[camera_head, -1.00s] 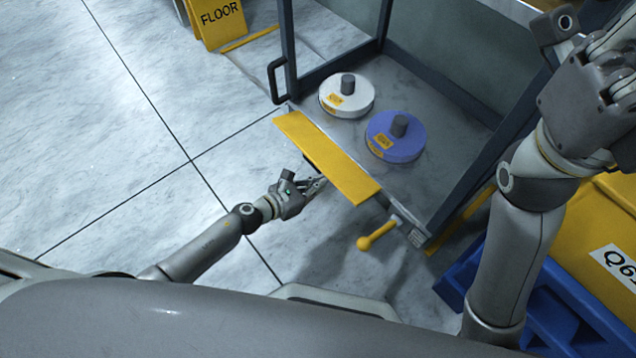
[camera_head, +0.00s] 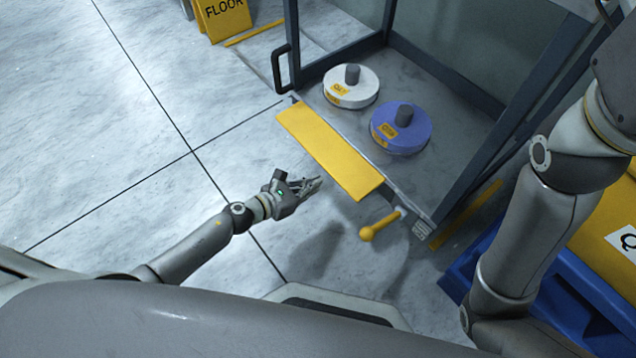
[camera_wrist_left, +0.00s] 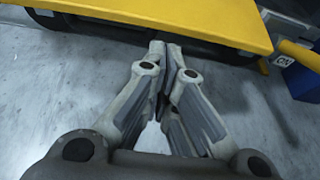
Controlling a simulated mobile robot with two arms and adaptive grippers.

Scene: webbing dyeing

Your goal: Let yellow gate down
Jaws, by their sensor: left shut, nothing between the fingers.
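The yellow gate (camera_head: 330,150) is a long flat plate along the front edge of the cart. In the left wrist view the gate (camera_wrist_left: 190,20) spans the top, with a dark bar under its edge. My left gripper (camera_head: 316,184) is in front of the gate, apart from it, below its middle in the head view. In the left wrist view its fingers (camera_wrist_left: 162,55) are together with nothing between them, pointing at the gate's underside. A yellow-knobbed lever (camera_head: 378,226) sticks out at the gate's right end. My right arm shows at the right, but its gripper is out of view.
A white spool (camera_head: 352,90) and a blue-purple spool (camera_head: 408,132) stand on the cart's bed behind the gate. A dark door handle (camera_head: 281,70) is at the gate's left end. A blue pallet (camera_head: 462,280) and yellow bin (camera_head: 612,215) are right. Floor at left is clear.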

